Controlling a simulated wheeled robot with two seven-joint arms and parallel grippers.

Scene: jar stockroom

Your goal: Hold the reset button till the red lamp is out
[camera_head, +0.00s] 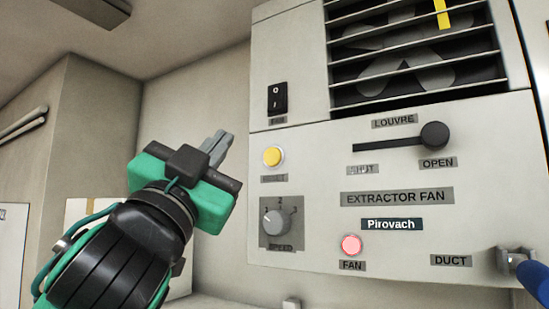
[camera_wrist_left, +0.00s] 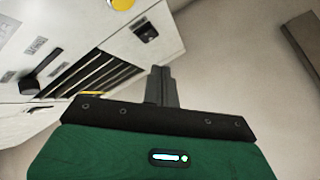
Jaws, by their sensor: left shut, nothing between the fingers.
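The extractor fan panel (camera_head: 300,180) fills the right of the head view. A yellow round button (camera_head: 273,156) sits on its left side above a small label too blurred to read surely; a yellow button (camera_wrist_left: 122,3) also shows at the top edge of the left wrist view. The red lamp (camera_head: 351,244) above the FAN label glows pinkish red. My left gripper (camera_head: 218,145) is shut and empty, left of the yellow button and apart from it. Its closed fingers also show in the left wrist view (camera_wrist_left: 161,86). My right gripper is not in view.
The panel carries a black rocker switch (camera_head: 277,98), a speed knob (camera_head: 277,222), a louvre lever (camera_head: 433,136) near OPEN, and a slatted grille (camera_head: 410,50). A blue-handled part (camera_head: 530,278) juts out at the lower right. The space between my gripper and the panel is clear.

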